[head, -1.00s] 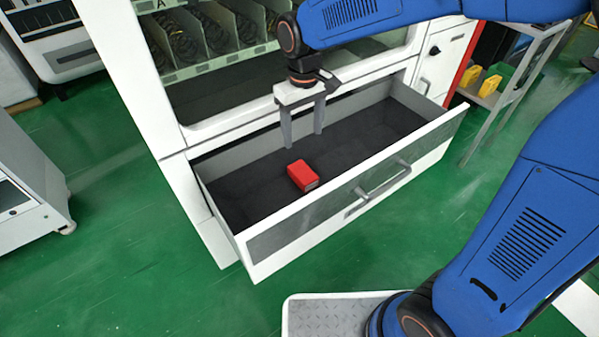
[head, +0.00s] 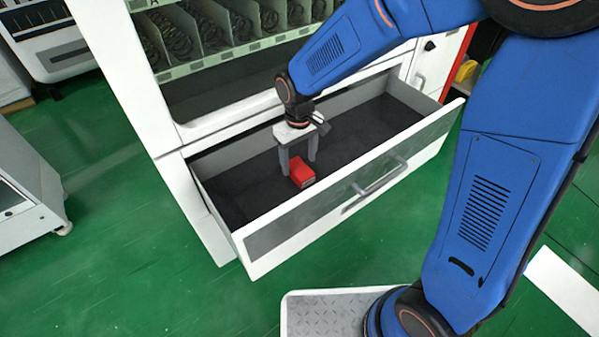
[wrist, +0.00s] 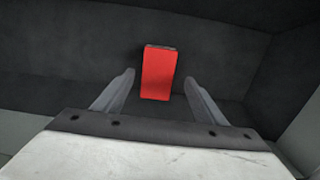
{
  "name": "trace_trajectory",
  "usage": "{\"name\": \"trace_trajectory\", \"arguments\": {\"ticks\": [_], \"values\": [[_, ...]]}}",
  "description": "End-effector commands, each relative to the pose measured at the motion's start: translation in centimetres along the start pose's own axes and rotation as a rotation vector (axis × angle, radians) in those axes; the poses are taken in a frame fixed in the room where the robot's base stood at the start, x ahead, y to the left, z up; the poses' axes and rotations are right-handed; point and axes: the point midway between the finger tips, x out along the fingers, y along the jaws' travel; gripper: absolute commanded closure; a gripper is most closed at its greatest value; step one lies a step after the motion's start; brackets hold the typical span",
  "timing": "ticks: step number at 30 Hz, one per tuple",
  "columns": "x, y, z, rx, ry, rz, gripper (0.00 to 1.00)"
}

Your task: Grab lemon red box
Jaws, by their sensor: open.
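The red box (head: 301,172) lies on the dark floor of the open drawer (head: 262,243). In the wrist view the red box (wrist: 158,75) shows upright in the picture, ahead of the fingertips and roughly between their lines. My gripper (head: 299,168) is open, with its fingers pointing down into the drawer. In the head view its fingers overlap the far side of the box. In the wrist view my gripper (wrist: 160,84) has a finger on each side, apart from the box. No writing on the box is readable.
The drawer's front panel with its handle (head: 380,186) stands on the near side. The vending machine (head: 150,90) rises behind, with shelves of coils. The drawer floor around the box is clear, and walls stand on its sides.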

Motion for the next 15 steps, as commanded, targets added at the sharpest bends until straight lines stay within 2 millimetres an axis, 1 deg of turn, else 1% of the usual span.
{"name": "trace_trajectory", "arguments": {"ticks": [6,9,15], "values": [[3.0,0.4,-0.2,0.000,-0.003,0.000,0.35],[4.1,0.4,-0.2,0.000,-0.003,0.000,0.35],[4.7,0.4,-0.2,0.000,0.001,0.000,0.35]]}}
